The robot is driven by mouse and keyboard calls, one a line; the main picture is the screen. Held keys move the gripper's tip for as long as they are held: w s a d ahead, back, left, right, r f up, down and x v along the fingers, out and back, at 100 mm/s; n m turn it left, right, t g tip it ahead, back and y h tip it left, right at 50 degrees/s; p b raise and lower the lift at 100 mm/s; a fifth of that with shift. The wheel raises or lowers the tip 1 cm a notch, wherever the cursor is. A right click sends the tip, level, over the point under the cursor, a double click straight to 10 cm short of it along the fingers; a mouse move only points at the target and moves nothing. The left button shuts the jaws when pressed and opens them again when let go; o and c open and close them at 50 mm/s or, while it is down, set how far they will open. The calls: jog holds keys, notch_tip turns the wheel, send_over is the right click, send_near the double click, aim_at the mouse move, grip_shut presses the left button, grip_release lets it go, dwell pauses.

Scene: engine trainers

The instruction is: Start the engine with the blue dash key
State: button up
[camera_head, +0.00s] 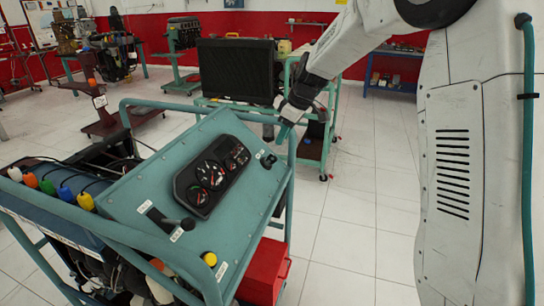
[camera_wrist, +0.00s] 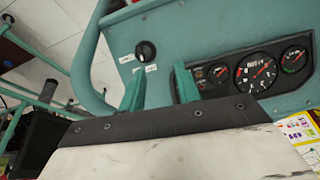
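A black round ignition switch (camera_head: 267,160) sits at the right end of the sloped teal dash panel (camera_head: 135,190). In the wrist view the switch (camera_wrist: 146,50) has small white labels around it; I cannot make out a blue key in it. My gripper (camera_head: 282,132) is above and beyond the switch, near the panel's far right corner. In the wrist view its two teal fingers (camera_wrist: 160,88) are apart with nothing between them, and the switch shows beyond them, apart from the fingertips.
A black gauge cluster (camera_head: 212,175) lies left of the switch. A black lever (camera_head: 170,219) and yellow knob (camera_head: 210,259) are nearer. A teal tubular frame (camera_head: 290,190) surrounds the panel. A red box (camera_head: 264,272) is below. White tiled floor at right is clear.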

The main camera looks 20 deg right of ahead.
jog(key=n, duration=0.1)
send_over(272, 154)
jog(key=s+d, duration=0.2)
jog(key=d, duration=0.1)
notch_tip(272, 154, down, 4)
jog(key=x, duration=0.8)
jog(key=shift+w+a+r, duration=0.1)
jog(key=shift+w+a, duration=0.05)
jog(key=shift+a, duration=0.15)
jog(key=shift+c, duration=0.3)
grip_shut()
